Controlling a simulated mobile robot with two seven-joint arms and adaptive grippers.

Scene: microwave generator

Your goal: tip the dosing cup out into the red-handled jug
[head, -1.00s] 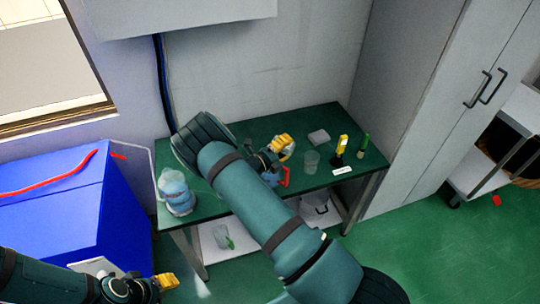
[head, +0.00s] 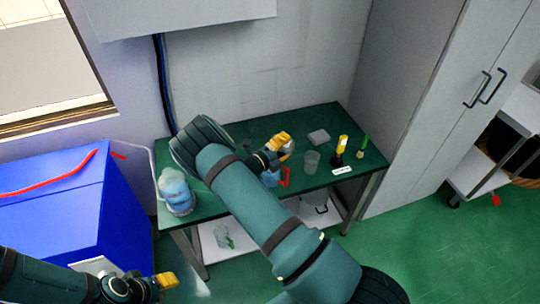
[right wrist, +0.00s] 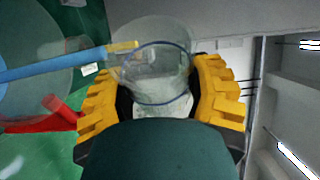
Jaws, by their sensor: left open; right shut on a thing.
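My right gripper (head: 281,142) is above the green table. In the right wrist view its yellow fingers (right wrist: 163,95) are shut on the clear dosing cup (right wrist: 158,78), which has a thin blue edge line. The cup looks tilted; I cannot tell its contents. The red-handled jug stands on the table just below the right gripper; its red handle (head: 286,177) shows, and the arm hides part of its body. In the right wrist view the red handle (right wrist: 50,118) and clear round jug wall lie left of the cup. My left gripper (head: 166,281) is open and empty, low at the left.
A clear beaker (head: 311,160), a yellow-and-black item (head: 341,149) and a green item (head: 363,146) stand right of the jug. A bluish container (head: 177,192) stands at the table's left end. A blue rod (right wrist: 55,64) crosses the right wrist view. A blue box (head: 70,210) is at left.

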